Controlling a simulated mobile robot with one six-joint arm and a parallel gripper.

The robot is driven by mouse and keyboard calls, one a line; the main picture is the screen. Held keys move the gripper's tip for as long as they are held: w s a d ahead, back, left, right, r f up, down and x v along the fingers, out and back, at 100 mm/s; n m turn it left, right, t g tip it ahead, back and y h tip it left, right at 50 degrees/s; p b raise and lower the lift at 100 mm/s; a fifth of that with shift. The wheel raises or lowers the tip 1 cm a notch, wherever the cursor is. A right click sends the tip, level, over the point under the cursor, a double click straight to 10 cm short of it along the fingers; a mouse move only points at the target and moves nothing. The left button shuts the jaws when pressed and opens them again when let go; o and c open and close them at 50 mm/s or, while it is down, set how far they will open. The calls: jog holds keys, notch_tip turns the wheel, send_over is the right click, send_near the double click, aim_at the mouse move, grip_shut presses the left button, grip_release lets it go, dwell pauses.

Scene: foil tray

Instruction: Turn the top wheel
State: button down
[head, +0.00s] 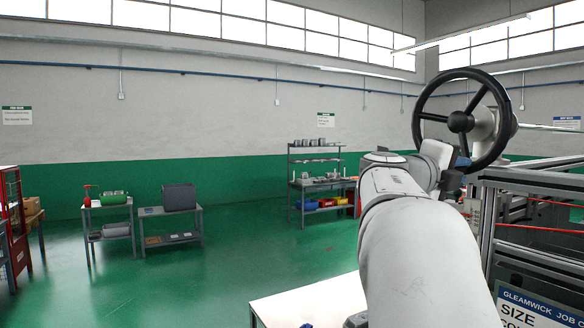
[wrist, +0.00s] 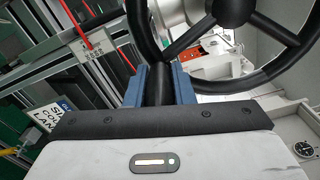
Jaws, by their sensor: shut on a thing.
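The top wheel is a black handwheel (head: 461,122) with a round rim, spokes and a central hub, at the right of the head view. In the wrist view its hub (wrist: 234,8) is at the top edge and its rim curves down on both sides. My gripper (wrist: 159,82) has its two blue fingers on either side of a dark section of the rim and is shut on it. In the head view my gripper (head: 462,165) is at the lower part of the wheel, partly hidden by my own arm.
A grey metal frame (head: 489,220) with a sign stands below and right of the wheel. Red cables (wrist: 78,22) run near it. A white table (head: 310,302) is at the lower middle. The green floor (head: 230,262) is open to the left, with carts and shelves behind.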

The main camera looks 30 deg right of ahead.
jog(key=c, duration=1.3)
grip_release()
jog(key=shift+o, duration=0.2)
jog(key=a+b, duration=0.1)
jog(key=a, duration=0.7)
jog(key=shift+w+d, duration=0.1)
jog(key=shift+c, duration=0.4)
